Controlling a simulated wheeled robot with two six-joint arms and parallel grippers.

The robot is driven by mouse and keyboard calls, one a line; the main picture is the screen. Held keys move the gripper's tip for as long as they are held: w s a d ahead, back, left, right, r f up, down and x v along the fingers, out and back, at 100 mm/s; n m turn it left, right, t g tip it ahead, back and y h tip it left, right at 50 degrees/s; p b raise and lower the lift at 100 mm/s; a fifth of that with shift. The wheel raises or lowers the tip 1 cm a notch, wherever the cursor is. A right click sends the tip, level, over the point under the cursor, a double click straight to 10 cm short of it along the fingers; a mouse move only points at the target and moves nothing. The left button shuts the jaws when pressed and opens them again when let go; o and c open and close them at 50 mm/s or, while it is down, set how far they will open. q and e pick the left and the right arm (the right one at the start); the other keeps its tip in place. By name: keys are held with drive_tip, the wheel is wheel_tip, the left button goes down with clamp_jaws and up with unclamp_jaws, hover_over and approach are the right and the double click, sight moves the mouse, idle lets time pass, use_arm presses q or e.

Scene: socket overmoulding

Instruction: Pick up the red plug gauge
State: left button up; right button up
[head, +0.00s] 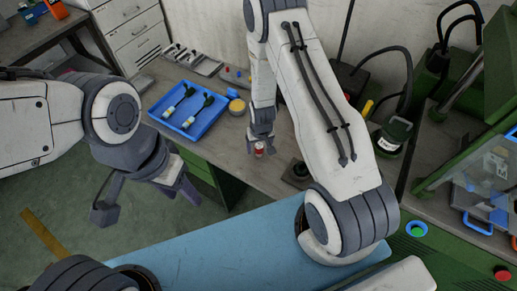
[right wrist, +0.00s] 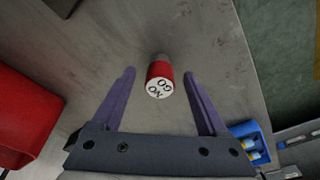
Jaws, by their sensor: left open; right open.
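The red plug gauge (head: 259,150) is on the grey workbench near its front edge. In the right wrist view the gauge (right wrist: 159,80) shows a red body, a white end marked "NO GO" facing the camera, and a grey part beyond. My right gripper (head: 261,139) is over the bench at the gauge. Its open fingers (right wrist: 160,76) lie on either side of the gauge in the picture, with a visible gap on both sides. My left gripper (head: 146,203) is open and empty, off the bench above the green floor.
A blue tray (head: 160,108) with bottle-like items lies on the bench to the left, beside a round yellow-topped tin (head: 237,107). A dark round fixture (head: 297,172) stands right of the gauge. A red object (right wrist: 25,115) is at the left of the right wrist view.

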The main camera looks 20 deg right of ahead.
drive_tip(key=shift+f, duration=0.2)
clamp_jaws()
drive_tip(key=shift+r, duration=0.1)
